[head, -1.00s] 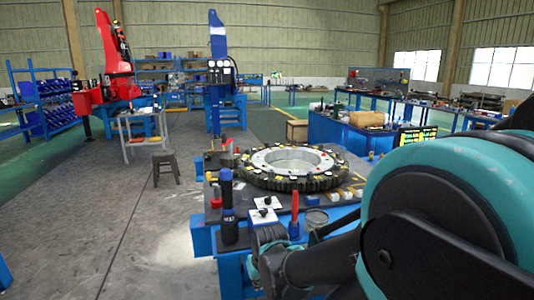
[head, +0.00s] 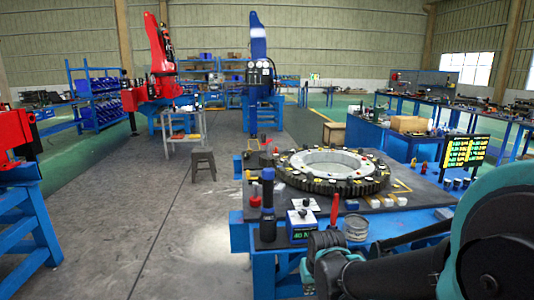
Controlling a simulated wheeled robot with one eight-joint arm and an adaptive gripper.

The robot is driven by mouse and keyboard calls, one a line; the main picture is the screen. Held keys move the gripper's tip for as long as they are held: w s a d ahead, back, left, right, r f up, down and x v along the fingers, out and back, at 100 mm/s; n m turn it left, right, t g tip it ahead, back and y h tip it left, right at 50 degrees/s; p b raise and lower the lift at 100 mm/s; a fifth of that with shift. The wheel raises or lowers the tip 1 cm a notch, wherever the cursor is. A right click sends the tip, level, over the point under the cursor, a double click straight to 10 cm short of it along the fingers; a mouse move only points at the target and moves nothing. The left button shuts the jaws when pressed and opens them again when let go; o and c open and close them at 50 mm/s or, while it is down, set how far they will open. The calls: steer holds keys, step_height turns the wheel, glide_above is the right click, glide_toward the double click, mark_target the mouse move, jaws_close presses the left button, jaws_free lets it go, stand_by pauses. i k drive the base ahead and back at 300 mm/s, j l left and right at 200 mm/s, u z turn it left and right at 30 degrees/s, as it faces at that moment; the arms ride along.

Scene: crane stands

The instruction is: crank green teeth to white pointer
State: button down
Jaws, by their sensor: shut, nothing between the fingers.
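The large black toothed ring (head: 318,187) with a pale metal inner ring (head: 328,163) lies flat on the dark-topped blue bench (head: 410,217), right of centre in the head view. Small white, yellow and red marks sit around its top. I cannot make out green teeth or a white pointer at this size. A red upright handle (head: 335,209) stands at the bench's near side; I cannot tell whether it is a crank. My arm fills the lower right, its dark wrist part near the bench's front edge. My gripper's fingers do not show.
A lit display (head: 465,152) stands right.

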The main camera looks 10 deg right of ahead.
mark_target(268, 159)
steer(key=u, duration=0.55)
steer(key=i+u, duration=0.1)
steer(key=u, duration=1)
steer(key=l+u, duration=0.1)
steer(key=u, duration=0.45)
steer(key=i+u, duration=0.1)
steer(key=u, duration=0.45)
steer(key=l+u, duration=0.1)
steer(key=u, duration=1)
steer(key=l+u, duration=0.15)
steer(key=u, duration=0.4)
steer(key=z, duration=0.45)
steer(key=l+z, duration=0.15)
steer(key=z, duration=0.3)
steer(key=k+l+z, duration=0.1)
steer(key=z, duration=0.8)
steer(key=l+z, duration=0.15)
steer(key=z, duration=0.75)
steer(key=l+z, duration=0.1)
steer(key=z, duration=0.35)
steer(key=i, duration=0.05)
